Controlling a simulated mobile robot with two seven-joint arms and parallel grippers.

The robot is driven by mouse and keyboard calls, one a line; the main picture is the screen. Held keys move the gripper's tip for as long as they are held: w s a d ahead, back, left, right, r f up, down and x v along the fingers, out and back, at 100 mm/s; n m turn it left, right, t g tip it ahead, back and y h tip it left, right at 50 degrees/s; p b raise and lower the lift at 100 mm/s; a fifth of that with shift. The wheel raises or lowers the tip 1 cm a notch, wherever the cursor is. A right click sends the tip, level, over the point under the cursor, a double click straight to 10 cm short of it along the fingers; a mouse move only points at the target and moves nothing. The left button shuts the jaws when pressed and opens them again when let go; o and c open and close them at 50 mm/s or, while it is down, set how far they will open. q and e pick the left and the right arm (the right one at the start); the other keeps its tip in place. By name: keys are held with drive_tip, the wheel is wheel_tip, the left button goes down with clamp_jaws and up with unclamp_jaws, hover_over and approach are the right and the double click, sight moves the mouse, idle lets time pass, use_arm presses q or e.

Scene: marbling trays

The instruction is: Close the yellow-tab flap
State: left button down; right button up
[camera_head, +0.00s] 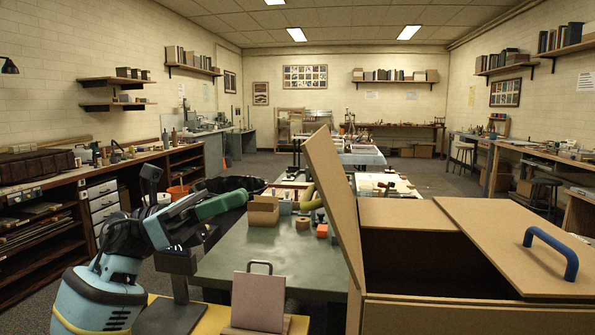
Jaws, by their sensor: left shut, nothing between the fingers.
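A tan box (440,315) stands open at the lower right, its dark inside showing. One flap (335,200) stands steeply up on its left side, leaning outward to the left at the top. A panel with a blue handle (550,250) lies flat over the right part, and another plain panel (405,213) lies flat at the back. My right gripper is out of view.
A pinkish-tan panel with a dark handle (258,300) stands at the front centre. There is bare tabletop left of the raised flap.

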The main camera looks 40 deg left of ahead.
sight(327, 184)
use_arm(q)
drive_tip(key=p+x, duration=0.3)
drive_tip(key=x, duration=0.8)
